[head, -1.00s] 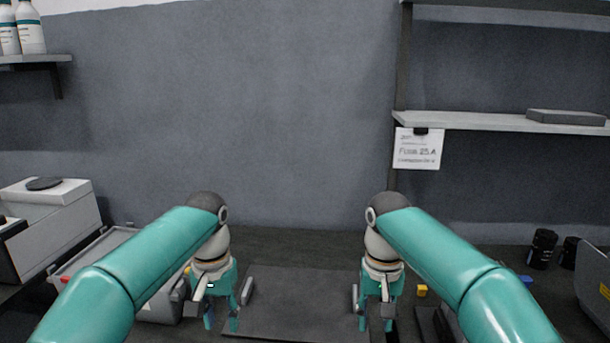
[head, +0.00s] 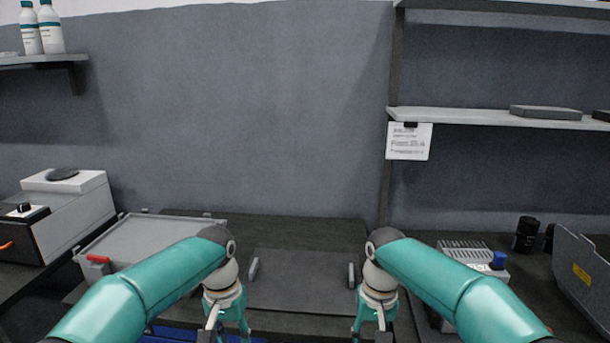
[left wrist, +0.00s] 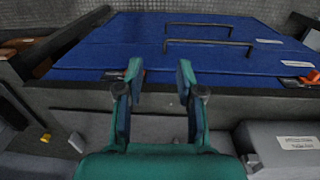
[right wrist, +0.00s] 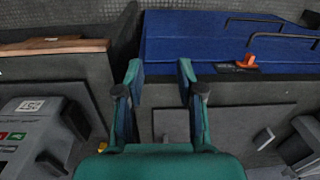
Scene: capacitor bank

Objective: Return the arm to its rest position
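My left arm (head: 150,290) comes in from the left in the head view, bent downward at the wrist. My left gripper (left wrist: 158,92) is open and empty in the left wrist view, its fingers apart over the dark bench edge. My right arm (head: 445,285) mirrors it on the right in the head view. My right gripper (right wrist: 160,88) is open and empty in the right wrist view, fingers apart. In the head view the fingertips of both grippers run to or past the bottom edge of the picture.
A dark mat (head: 300,285) lies between the arms on the bench. A grey lidded bin (head: 155,242) stands left, a finned grey unit (head: 462,250) right. Blue panels with black handles (left wrist: 120,40) lie below the bench edge. A shelf (head: 470,118) hangs at upper right.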

